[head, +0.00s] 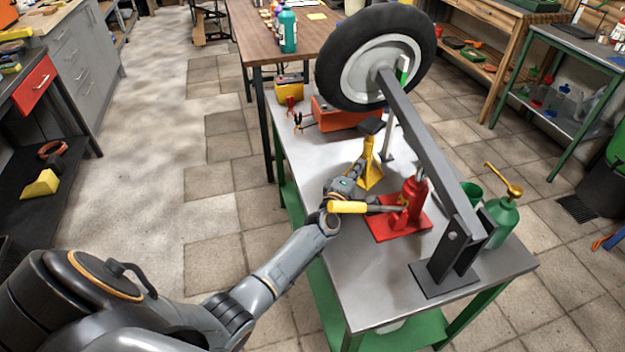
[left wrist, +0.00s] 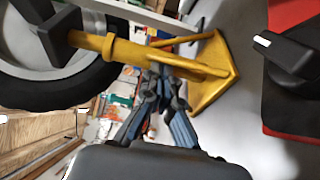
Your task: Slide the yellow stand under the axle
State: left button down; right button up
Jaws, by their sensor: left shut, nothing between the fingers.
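The yellow stand (head: 370,172) with a black top stands upright on the metal bench, left of the grey axle beam (head: 428,138) in the head view. The wheel (head: 375,58) is at the beam's raised far end. My left gripper (head: 356,168) is shut and empty, low beside the stand's near side. In the left wrist view the closed fingers (left wrist: 163,76) are close to the yellow stand (left wrist: 150,55), which looks sideways there; contact is unclear. My right gripper is out of view.
A red jack (head: 410,205) with a yellow-gripped handle (head: 348,207) stands just right of my left gripper. A green oil can (head: 502,218) is near the beam's pivot bracket (head: 445,272). An orange toolbox (head: 345,115) sits behind the stand. The bench's near corner is clear.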

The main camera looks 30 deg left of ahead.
pick_arm(q)
jog(key=shift+w+d, duration=0.4)
